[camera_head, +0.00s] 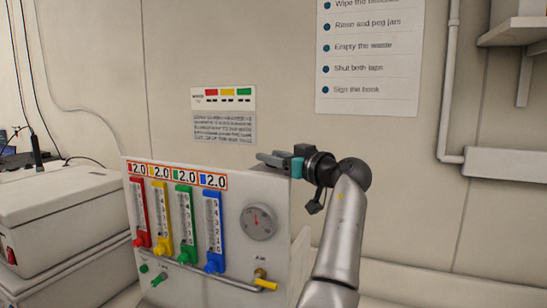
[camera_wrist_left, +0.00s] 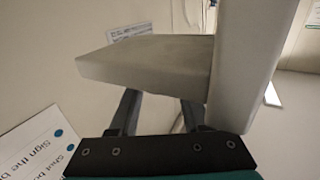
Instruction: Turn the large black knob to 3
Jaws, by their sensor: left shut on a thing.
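I cannot make out a large black knob in either view. The flow panel (camera_head: 240,270) stands upright in the head view with a round grey dial (camera_head: 259,222) on its front. My left gripper (camera_head: 272,159) is at the panel's upper right corner. In the left wrist view its two fingers (camera_wrist_left: 160,108) stand apart, and a pale slab (camera_wrist_left: 150,62) and an upright pale edge (camera_wrist_left: 250,65) cover their tips. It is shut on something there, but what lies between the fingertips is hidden. My right gripper is in neither view.
Red, yellow, green and blue flow tubes (camera_head: 186,225) with 2.0 displays line the panel. A yellow-tipped outlet (camera_head: 264,283) sticks out below the dial. White boxes (camera_head: 60,205) stand at left. Posters (camera_head: 368,60) hang on the wall behind.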

